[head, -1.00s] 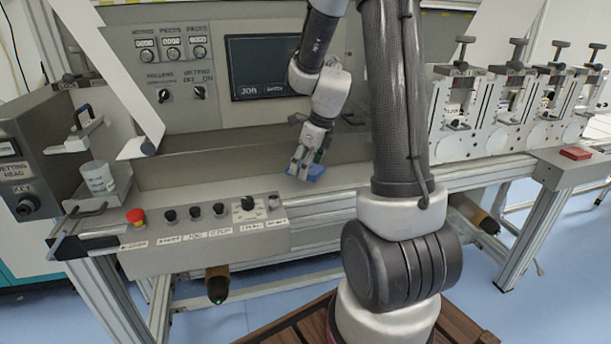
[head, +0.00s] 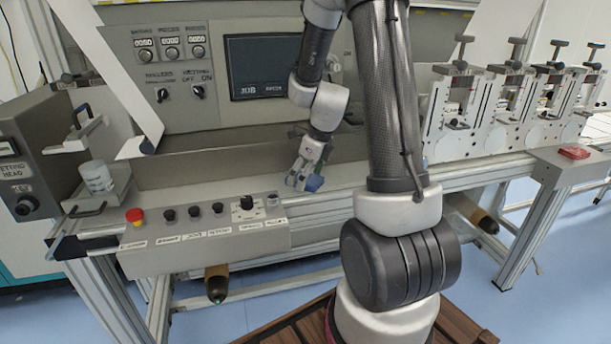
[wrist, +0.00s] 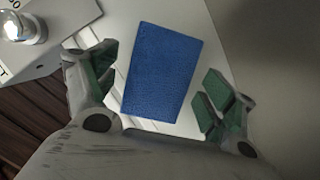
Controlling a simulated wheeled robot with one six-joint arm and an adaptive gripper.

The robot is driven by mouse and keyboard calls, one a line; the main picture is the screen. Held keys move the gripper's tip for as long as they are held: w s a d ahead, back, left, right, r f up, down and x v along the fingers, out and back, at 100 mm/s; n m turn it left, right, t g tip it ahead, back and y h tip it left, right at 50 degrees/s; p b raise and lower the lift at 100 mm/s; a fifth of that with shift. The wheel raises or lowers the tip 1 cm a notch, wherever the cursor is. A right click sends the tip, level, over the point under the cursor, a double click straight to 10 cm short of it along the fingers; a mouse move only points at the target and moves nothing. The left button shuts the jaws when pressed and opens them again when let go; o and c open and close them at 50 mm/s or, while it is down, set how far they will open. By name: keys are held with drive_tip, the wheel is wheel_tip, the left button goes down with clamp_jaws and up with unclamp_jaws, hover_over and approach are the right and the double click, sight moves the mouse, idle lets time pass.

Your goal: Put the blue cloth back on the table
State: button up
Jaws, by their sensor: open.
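The blue cloth (wrist: 162,70) is a flat, folded rectangle. In the wrist view it lies on the pale machine table between my two spread fingers, with a gap on each side. My gripper (wrist: 160,88) is open, with green pads on its fingers, and holds nothing. In the head view my gripper (head: 304,182) is low over the table ledge, right of the control box. It hides most of the cloth there; a bit of blue (head: 315,183) shows at its right side.
The control box (head: 200,245) with knobs and a red stop button (head: 134,215) is left of my gripper. A panel with a screen (head: 263,67) stands behind. A row of clamp units (head: 505,110) is at the right. The ledge (head: 345,180) between is mostly clear.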

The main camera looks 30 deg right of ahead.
sight(316, 180)
drive_tip(key=shift+r, duration=0.1)
drive_tip(key=v, duration=1.1)
drive_tip(key=s+a+r+n, duration=0.2)
drive_tip(key=s+r+n, duration=0.1)
drive_tip(key=s+n, duration=0.4)
drive_tip(key=s+a+r+n+h, duration=0.1)
drive_tip(key=s+n, duration=0.5)
drive_tip(key=n, duration=0.7)
drive_tip(key=s+a+r+n+t, duration=0.1)
drive_tip(key=s+a+r+n, duration=0.2)
drive_tip(key=n, duration=0.7)
drive_tip(key=s+r, duration=0.2)
drive_tip(key=s, duration=0.2)
drive_tip(key=shift+s+a+h, duration=0.3)
drive_tip(key=shift+a, duration=0.1)
drive_tip(key=shift+r, duration=0.1)
